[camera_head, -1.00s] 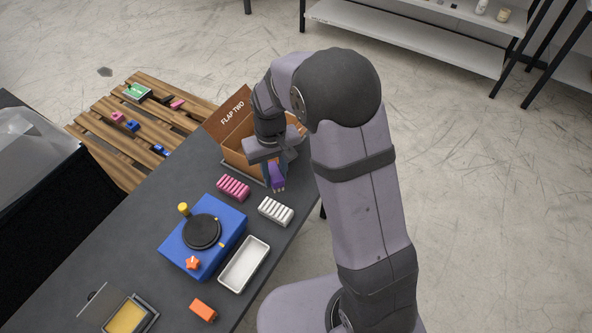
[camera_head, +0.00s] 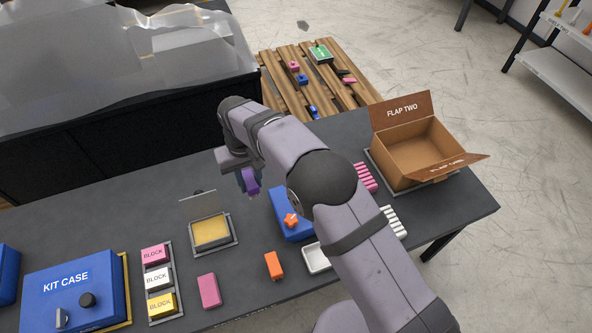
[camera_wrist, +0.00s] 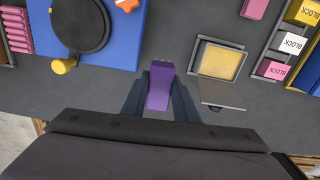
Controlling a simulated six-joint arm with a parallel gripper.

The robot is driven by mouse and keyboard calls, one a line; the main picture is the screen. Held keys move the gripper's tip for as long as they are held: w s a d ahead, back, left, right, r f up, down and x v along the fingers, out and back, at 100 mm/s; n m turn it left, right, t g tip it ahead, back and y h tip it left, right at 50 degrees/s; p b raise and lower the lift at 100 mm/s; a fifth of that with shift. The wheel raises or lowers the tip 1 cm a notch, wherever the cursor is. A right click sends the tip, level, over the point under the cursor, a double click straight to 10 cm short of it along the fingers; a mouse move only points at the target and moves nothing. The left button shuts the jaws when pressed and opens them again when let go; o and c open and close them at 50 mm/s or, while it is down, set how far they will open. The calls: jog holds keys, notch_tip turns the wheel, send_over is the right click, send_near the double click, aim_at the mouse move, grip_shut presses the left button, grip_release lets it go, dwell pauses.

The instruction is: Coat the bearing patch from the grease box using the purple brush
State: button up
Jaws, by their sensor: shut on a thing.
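My gripper (camera_head: 247,184) is shut on the purple brush (camera_wrist: 159,88), which also shows in the head view (camera_head: 251,180). The brush is in the air near the table's back edge, between the blue fixture and the grease box. The grease box (camera_wrist: 221,62) is open, with yellow grease inside and its lid raised; it also shows in the head view (camera_head: 211,231). The blue fixture (camera_wrist: 128,40) carries a black disc (camera_wrist: 80,22); I cannot tell whether that disc is the bearing patch. My arm hides most of the fixture in the head view.
An open cardboard box (camera_head: 417,152) stands at the right end of the table. A kit case (camera_head: 75,290) and a rack of blocks (camera_head: 158,284) are at left. Loose pink (camera_head: 209,291) and orange (camera_head: 273,265) blocks lie in front. A pallet (camera_head: 340,60) stands behind.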

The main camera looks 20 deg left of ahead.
jog(key=s+a+f+n+b, duration=0.1)
jog(key=s+a+f+n, duration=0.1)
jog(key=s+a, duration=0.6)
jog(key=s+f, duration=0.1)
jog(key=s, duration=0.3)
jog(key=shift+s+a+f+n+b, duration=0.15)
jog(key=shift+s+a+n+b, duration=0.15)
jog(key=shift+a, duration=0.05)
jog(key=shift+f, duration=0.1)
jog(key=shift+f+b, duration=1.85)
jog(key=shift+f, duration=0.6)
jog(key=shift+f+b, duration=0.45)
jog(key=shift+f, duration=0.45)
jog(key=o, duration=1)
jog(key=c, duration=0.3)
jog(key=shift+r, duration=0.25)
